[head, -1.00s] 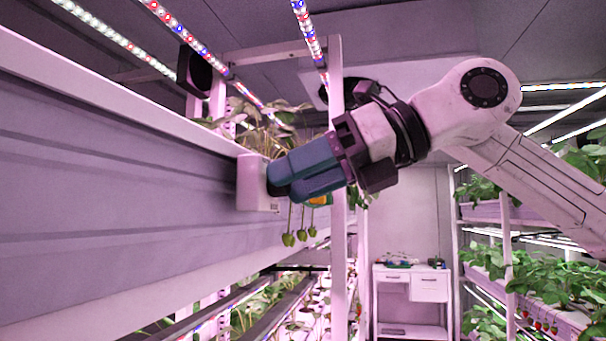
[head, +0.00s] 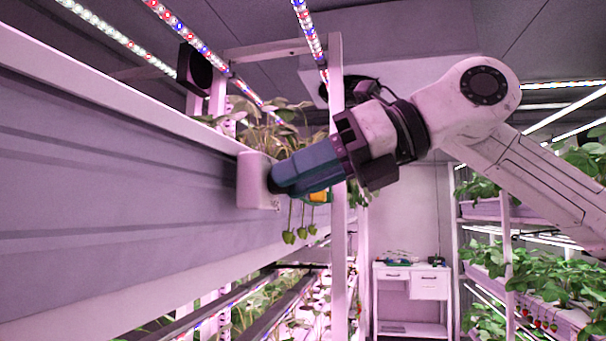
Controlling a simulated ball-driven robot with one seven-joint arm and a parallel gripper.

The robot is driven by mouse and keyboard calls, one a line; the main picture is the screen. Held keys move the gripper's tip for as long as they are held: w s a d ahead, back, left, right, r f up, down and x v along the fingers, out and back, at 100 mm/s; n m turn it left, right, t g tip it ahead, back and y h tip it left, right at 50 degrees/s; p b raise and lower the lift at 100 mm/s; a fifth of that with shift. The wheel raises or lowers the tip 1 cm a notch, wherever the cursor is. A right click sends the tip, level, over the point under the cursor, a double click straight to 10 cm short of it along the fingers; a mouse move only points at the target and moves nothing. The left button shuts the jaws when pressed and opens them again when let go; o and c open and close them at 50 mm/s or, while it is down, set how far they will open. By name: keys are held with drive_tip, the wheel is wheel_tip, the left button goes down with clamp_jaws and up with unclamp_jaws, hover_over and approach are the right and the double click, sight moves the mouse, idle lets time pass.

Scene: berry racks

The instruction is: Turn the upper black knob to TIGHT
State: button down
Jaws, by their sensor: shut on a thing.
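The black knob (head: 272,181) sits on the front of a small pale box (head: 254,182) fixed to the side of the left rack. Only a dark sliver of the knob shows. My gripper (head: 277,178) is at the box with its blue fingers shut on the knob, covering most of it. Any TIGHT mark or pointer on the knob is hidden or too small to read.
The long rack wall (head: 110,180) runs along the left. A white post (head: 338,220) stands right behind my gripper. Green berries (head: 289,237) and an orange-yellow thing (head: 319,196) hang just below the fingers. A white cabinet (head: 412,300) stands at the back.

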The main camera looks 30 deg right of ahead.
drive_tip(key=shift+w+d+f+m+g+y+b, duration=0.1)
drive_tip(key=shift+f+m+g+y+b, duration=0.3)
drive_tip(key=shift+m+y, duration=1.5)
drive_tip(key=shift+w+d+m+g+y+b, duration=0.1)
drive_tip(key=shift+m+y+b, duration=0.5)
drive_tip(key=shift+m, duration=2.7)
drive_tip(key=shift+w+d+f+m+g+y+b, duration=0.15)
drive_tip(key=shift+m+y+b, duration=0.75)
drive_tip(key=shift+m, duration=1.7)
drive_tip(key=shift+a+y, duration=0.1)
drive_tip(key=shift+y, duration=0.2)
drive_tip(key=c, duration=0.9)
unclamp_jaws()
drive_tip(key=shift+o, duration=0.2)
drive_tip(key=shift+s, duration=0.1)
drive_tip(key=b+v, duration=0.1)
drive_tip(key=v, duration=0.9)
drive_tip(key=shift+d+b, duration=0.35)
drive_tip(key=shift+d, duration=0.05)
